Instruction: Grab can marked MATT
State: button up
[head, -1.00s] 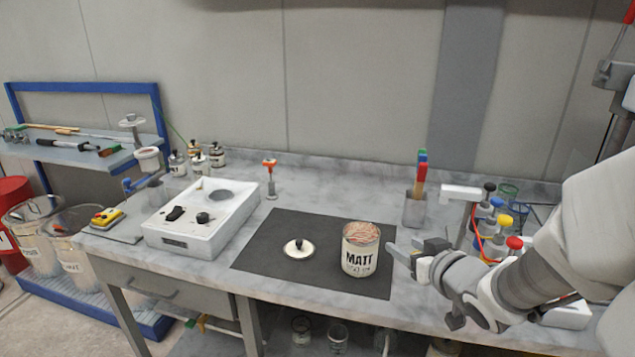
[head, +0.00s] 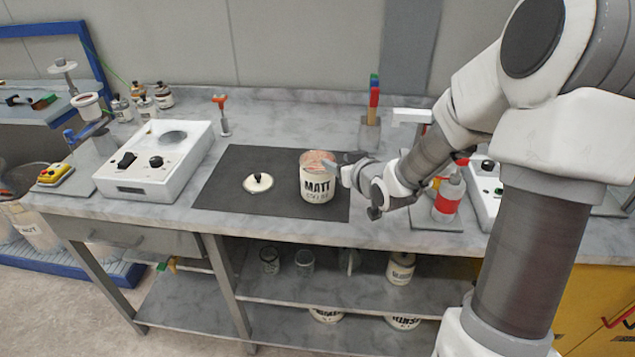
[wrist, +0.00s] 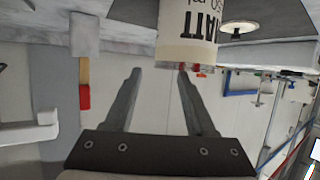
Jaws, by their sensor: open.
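The MATT can (head: 318,184) is a white, open-topped can with black lettering and pinkish contents. It stands upright on the dark mat (head: 225,185), near its right end. My gripper (head: 342,161) is open and empty at the can's right side, close to its upper part. One fingertip overlaps the can's edge in the head view; I cannot tell whether it touches. The wrist view shows the can (wrist: 185,52) upside down at the top, by the fingertips and offset towards the right finger. My gripper's two fingers (wrist: 160,70) stand apart there.
A round lid (head: 257,184) lies left of the can. A white device (head: 160,165) stands further left. A holder with coloured handles (head: 370,130) is behind the gripper. A red-labelled bottle (head: 448,200) stands right, near my arm. The mat's left part is mostly clear.

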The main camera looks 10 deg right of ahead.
aim_at(327, 156)
jog(key=shift+x, duration=2.65)
jog(key=shift+a, duration=0.15)
jog(key=shift+c, duration=0.2)
jog(key=shift+s, duration=0.1)
grip_shut()
jog(key=shift+r, duration=0.1)
